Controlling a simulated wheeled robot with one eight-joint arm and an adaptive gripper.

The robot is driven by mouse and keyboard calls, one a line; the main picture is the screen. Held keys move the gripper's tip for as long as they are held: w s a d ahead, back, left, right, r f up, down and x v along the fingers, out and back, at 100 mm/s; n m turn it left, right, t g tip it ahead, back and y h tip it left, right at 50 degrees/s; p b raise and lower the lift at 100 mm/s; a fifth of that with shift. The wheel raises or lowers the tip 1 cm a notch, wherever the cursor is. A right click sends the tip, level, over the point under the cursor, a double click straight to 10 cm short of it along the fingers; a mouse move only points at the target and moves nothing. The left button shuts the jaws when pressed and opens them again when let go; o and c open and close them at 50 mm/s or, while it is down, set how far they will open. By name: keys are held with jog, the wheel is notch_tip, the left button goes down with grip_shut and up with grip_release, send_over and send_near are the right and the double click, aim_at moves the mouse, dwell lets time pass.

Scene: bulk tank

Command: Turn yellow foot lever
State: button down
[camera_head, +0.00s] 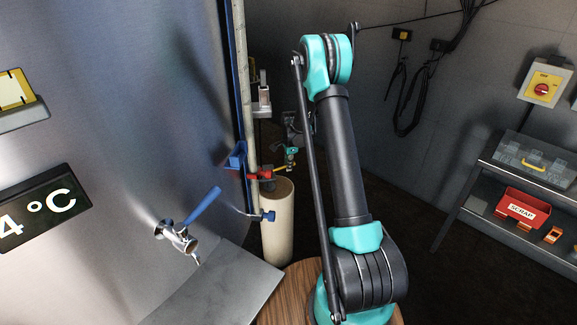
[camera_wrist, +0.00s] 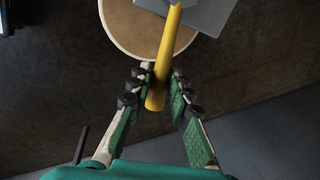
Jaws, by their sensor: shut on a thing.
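The yellow foot lever (camera_wrist: 170,45) runs down from the top of the wrist view to between my gripper's fingers. In the head view the lever (camera_head: 283,168) is a short yellow bar beside a red part (camera_head: 262,175), above a pale cylinder. My gripper (camera_head: 291,157) is small there, at the lever's right end, and its fingers are hard to make out.
The steel tank (camera_head: 120,110) fills the left, with a blue-handled tap (camera_head: 202,207) sticking out. The pale cylinder (camera_head: 278,230) stands below the lever. A shelf (camera_head: 470,206) with a toolbox and red bin (camera_head: 525,208) stands right. Dark floor lies between.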

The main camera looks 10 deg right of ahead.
jog(key=w+n, duration=0.1)
jog(key=n, duration=0.1)
jog(key=w+n, duration=0.2)
jog(key=shift+a+y, duration=0.3)
jog(key=shift+a, duration=0.1)
jog(key=c, duration=1.4)
grip_release()
jog(key=shift+o, duration=0.2)
jog(key=shift+r, duration=0.1)
jog(key=v, duration=1.1)
jog(key=shift+r, duration=0.4)
